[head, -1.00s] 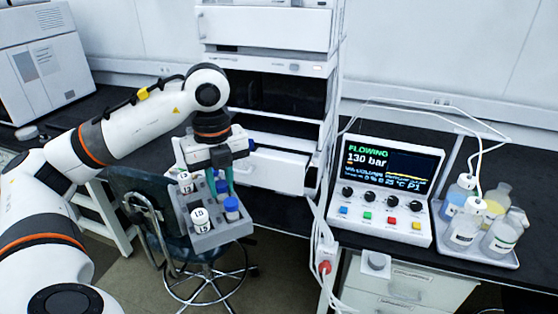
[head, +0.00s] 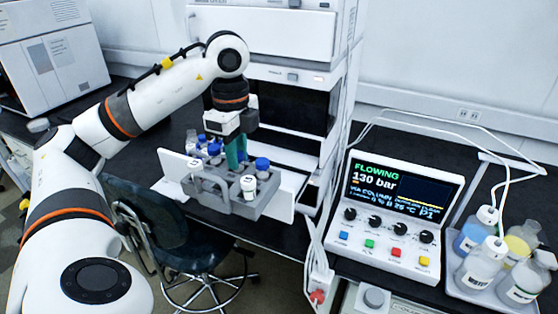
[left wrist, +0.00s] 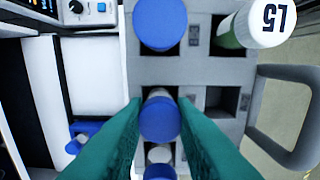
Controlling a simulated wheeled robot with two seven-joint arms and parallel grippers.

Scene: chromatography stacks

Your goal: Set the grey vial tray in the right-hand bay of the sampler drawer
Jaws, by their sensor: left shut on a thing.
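The grey vial tray (head: 270,190) holds several vials with blue or white caps and hangs from my left gripper (head: 236,152), over the white sampler drawer (head: 173,168). In the left wrist view the green fingers of the left gripper (left wrist: 158,108) close in around a blue-capped vial in the tray (left wrist: 203,75); what exactly they pinch is hidden. White drawer space (left wrist: 92,75) shows left of the tray. I cannot tell whether the tray touches the drawer. My right gripper is out of view.
The white instrument stack (head: 270,30) rises behind the drawer. A pump control box (head: 395,225) and a tray of bottles (head: 462,285) stand on the bench to the right. A dark blue chair (head: 165,235) is below and left of the drawer.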

